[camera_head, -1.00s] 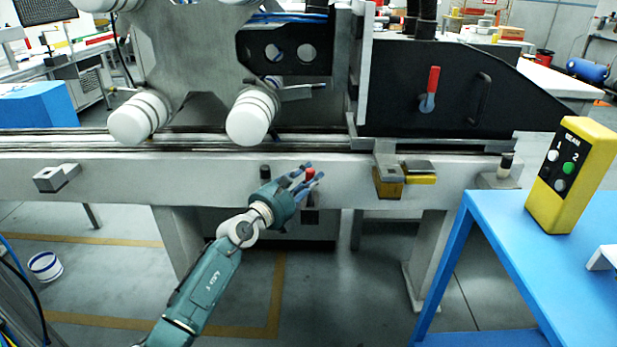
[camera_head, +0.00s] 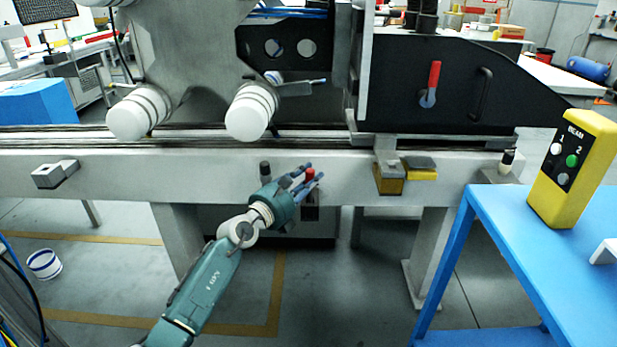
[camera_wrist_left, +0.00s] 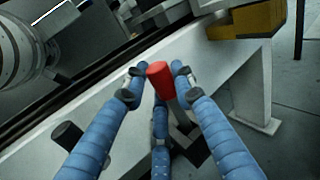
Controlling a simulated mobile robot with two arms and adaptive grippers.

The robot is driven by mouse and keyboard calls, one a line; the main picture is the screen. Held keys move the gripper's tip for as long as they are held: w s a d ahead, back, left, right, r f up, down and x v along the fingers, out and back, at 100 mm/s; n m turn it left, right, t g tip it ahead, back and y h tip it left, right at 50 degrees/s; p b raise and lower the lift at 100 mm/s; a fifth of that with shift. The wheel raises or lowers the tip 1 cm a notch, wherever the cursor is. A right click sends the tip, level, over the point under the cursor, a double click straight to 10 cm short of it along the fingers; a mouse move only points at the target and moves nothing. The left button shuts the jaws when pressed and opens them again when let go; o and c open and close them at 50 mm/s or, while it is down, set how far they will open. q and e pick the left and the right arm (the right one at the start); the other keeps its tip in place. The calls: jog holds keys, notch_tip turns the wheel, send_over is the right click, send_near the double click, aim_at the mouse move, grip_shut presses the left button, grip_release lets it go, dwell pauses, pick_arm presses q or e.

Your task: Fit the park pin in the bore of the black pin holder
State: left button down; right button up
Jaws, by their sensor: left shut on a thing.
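The park pin has a red cap (camera_head: 310,174) and a grey shaft; in the wrist view the red cap (camera_wrist_left: 160,78) stands between my fingers. My left gripper (camera_head: 305,176) reaches up from the lower left to the front of the grey beam. Its blue fingers are shut on the park pin; they also show in the left wrist view (camera_wrist_left: 158,90). The black pin holder (camera_head: 311,212) is on the beam's front, below the red cap. In the wrist view a dark block (camera_wrist_left: 190,146) shows below the shaft. I cannot tell whether the pin's tip is in the bore. My right gripper is out of view.
A black-capped post (camera_head: 265,172) stands just left of my gripper on the grey beam (camera_head: 130,170). A yellow block (camera_head: 389,180) is on the beam to the right. A blue table (camera_head: 500,235) with a yellow control box (camera_head: 572,170) stands at right.

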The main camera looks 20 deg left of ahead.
pick_arm(q)
jog(key=shift+f, duration=0.3)
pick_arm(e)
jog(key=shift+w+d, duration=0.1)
pick_arm(q)
jog(key=shift+f+b, duration=0.45)
jog(key=shift+b, duration=0.05)
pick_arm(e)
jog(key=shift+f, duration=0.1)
pick_arm(q)
jog(key=shift+f, duration=0.25)
jog(key=c, duration=1.3)
grip_release()
jog(key=shift+c, duration=0.2)
